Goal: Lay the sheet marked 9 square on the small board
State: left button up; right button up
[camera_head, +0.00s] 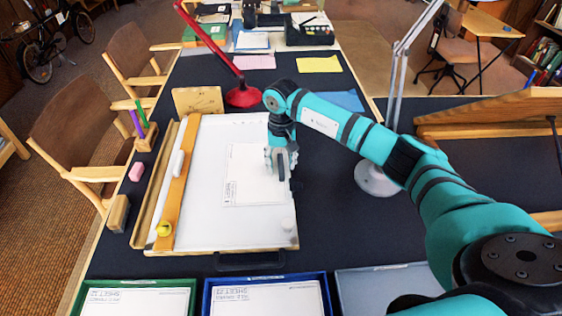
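A white sheet (250,188) with a printed block at its lower left lies on the white drafting board (215,228) in the middle of the dark table. I cannot read the sheet's number. My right gripper (281,166) points down at the sheet's right edge, partly covering it. Whether its fingers are apart or closed on the edge is unclear. The sheet looks roughly in line with the board. My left gripper is not in view.
A green tray (192,284) and a blue tray (208,290) with sheets stand in front. A red lamp (243,97) is behind.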

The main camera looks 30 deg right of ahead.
notch_tip(320, 180, up, 12)
dwell(0.6)
dwell(0.5)
